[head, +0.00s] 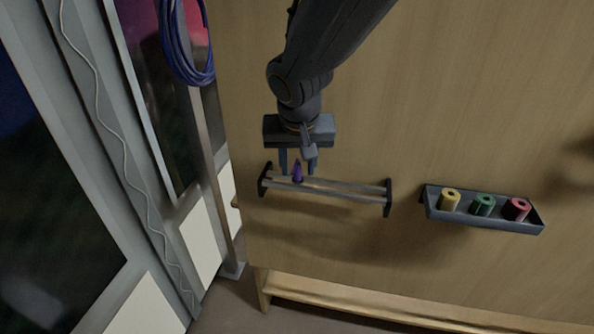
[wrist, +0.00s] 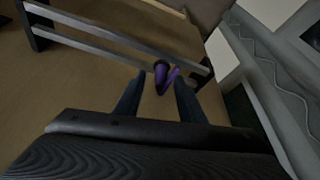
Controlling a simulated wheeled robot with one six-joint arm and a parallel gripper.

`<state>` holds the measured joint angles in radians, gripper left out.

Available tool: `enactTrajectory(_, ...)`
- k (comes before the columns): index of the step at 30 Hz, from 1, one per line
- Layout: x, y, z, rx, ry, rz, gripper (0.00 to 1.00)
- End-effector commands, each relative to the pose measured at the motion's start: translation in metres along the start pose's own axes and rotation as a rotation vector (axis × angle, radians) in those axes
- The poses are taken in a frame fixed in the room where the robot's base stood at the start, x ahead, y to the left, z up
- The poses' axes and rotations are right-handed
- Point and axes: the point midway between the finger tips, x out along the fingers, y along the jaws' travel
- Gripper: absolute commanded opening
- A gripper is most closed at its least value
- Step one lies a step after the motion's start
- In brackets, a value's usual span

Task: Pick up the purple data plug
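The purple data plug (head: 298,173) is a small dark purple piece at the left end of a two-bar metal rack (head: 340,192) on the wooden panel. In the wrist view the plug (wrist: 161,76) shows just beyond and between the fingertips, by the rack's bars (wrist: 120,46). My gripper (head: 298,170) is open, with its two blue-grey fingers on either side of the plug. It also shows in the wrist view (wrist: 158,84), with a gap between the fingers. I cannot tell whether either finger touches the plug.
A grey tray (head: 485,222) to the right of the rack holds a yellow roll (head: 450,200), a green roll (head: 482,206) and a red roll (head: 517,209). A blue cable coil (head: 187,50) hangs at the upper left. The panel between rack and tray is clear.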

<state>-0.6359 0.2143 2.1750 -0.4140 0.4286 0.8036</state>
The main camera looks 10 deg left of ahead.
Motion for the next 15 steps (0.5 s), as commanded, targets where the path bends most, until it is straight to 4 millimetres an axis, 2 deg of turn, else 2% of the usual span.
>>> enactTrajectory(8, 0.0024, -0.0007, 0.0005, -0.001, 0.000, -0.001, 0.36)
enactTrajectory(12, 0.0023, -0.0007, 0.0004, -0.001, 0.000, -0.001, 0.13)
enactTrajectory(15, 0.0022, -0.0007, 0.0004, -0.001, 0.000, -0.001, 0.00)
